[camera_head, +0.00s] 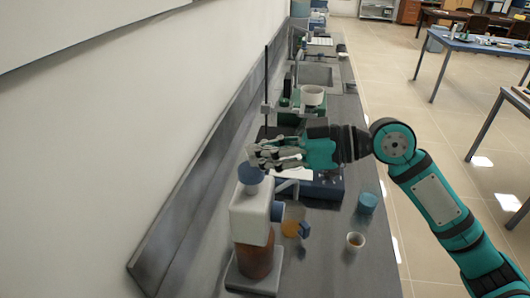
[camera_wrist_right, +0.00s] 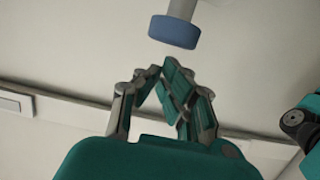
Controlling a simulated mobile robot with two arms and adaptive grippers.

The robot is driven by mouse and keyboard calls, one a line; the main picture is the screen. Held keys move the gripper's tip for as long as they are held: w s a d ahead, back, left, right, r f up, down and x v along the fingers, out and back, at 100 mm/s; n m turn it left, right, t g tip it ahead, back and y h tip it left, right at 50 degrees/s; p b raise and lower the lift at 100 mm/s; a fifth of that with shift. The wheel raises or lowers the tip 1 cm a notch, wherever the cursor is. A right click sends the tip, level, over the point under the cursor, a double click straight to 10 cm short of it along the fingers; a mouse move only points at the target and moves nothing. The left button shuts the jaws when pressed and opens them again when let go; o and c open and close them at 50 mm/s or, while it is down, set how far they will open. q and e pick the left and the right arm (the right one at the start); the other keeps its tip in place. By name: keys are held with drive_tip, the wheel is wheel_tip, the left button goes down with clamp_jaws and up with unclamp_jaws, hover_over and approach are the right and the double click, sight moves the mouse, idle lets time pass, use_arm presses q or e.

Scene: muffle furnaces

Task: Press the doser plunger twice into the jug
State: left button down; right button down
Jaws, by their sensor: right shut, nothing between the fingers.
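The doser stands at the near end of the bench, with a white body (camera_head: 252,212), a brown bottle (camera_head: 254,262) below and a blue plunger knob (camera_head: 251,174) on top. The knob also shows in the right wrist view (camera_wrist_right: 175,31), on a pale stem. The jug (camera_head: 291,222), clear with orange contents and a blue handle, stands right of the doser, near its spout. My right gripper (camera_head: 258,157) is shut and empty, close to the knob. In the right wrist view a gap shows between its fingertips (camera_wrist_right: 150,76) and the knob. My left gripper is out of view.
A blue cup (camera_head: 367,203) and a small cup with brown contents (camera_head: 355,241) stand to the right. A dark blue device (camera_head: 322,187) lies behind the jug. Farther back are a stirrer with a white bowl (camera_head: 312,95) and a sink. The wall (camera_head: 130,120) bounds the left.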

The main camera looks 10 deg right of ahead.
drive_tip(key=b+v, duration=0.3)
drive_tip(key=v, duration=0.6)
drive_tip(key=shift+d, duration=0.3)
drive_tip(key=shift+f, duration=0.1)
